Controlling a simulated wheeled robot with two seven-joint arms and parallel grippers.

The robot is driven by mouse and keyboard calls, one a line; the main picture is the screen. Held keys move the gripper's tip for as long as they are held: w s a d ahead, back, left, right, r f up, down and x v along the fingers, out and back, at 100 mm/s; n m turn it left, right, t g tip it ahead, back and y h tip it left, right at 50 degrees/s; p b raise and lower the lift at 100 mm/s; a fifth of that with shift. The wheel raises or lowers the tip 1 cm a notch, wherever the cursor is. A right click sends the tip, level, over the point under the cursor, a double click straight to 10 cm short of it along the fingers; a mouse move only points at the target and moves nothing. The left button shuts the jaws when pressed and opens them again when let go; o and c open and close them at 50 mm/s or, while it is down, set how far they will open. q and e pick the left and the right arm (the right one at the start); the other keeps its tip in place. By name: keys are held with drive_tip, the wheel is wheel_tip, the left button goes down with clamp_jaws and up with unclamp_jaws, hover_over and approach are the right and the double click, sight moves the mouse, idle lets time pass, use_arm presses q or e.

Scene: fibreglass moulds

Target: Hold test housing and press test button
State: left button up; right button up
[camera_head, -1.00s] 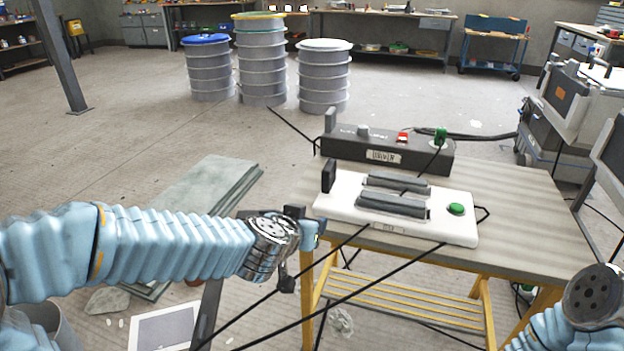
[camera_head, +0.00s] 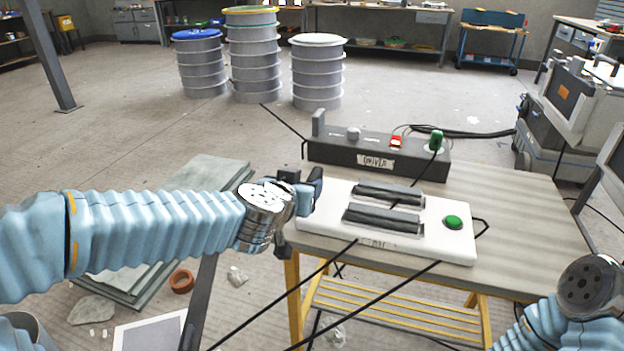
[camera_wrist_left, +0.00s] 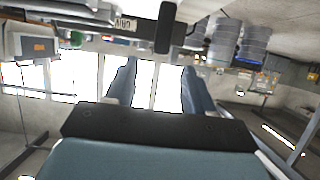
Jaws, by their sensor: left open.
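The test housing (camera_head: 310,222) is a white box lying on the table. It has two dark bars on top and a green test button (camera_head: 453,222) at its right end. My left gripper (camera_head: 310,187) is open at the housing's left end and covers part of it. In the left wrist view its two fingers (camera_wrist_left: 160,82) stand apart. A black upright plate (camera_wrist_left: 165,28) shows just beyond the fingertips, in line with the gap; I cannot tell whether it touches them. My right gripper is out of view; only my right wrist shows at lower right.
A dark box labelled DRIVER (camera_head: 345,150) stands behind the housing, with a plug and cables. Black cables cross the front of the wooden table (camera_head: 520,220). The table's right part is clear. Several drums (camera_head: 250,60) stand on the floor behind.

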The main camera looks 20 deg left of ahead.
sight(313, 176)
use_arm(q)
drive_tip(key=b+x, duration=0.2)
drive_tip(key=x, duration=0.6)
drive_tip(key=shift+w+f, duration=0.1)
drive_tip(key=shift+f, duration=0.15)
drive_tip(key=shift+w+f, duration=0.15)
drive_tip(key=shift+w, duration=0.4)
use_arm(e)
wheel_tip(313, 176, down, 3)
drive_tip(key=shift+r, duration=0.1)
use_arm(q)
clamp_jaws()
drive_tip(key=shift+d, duration=0.1)
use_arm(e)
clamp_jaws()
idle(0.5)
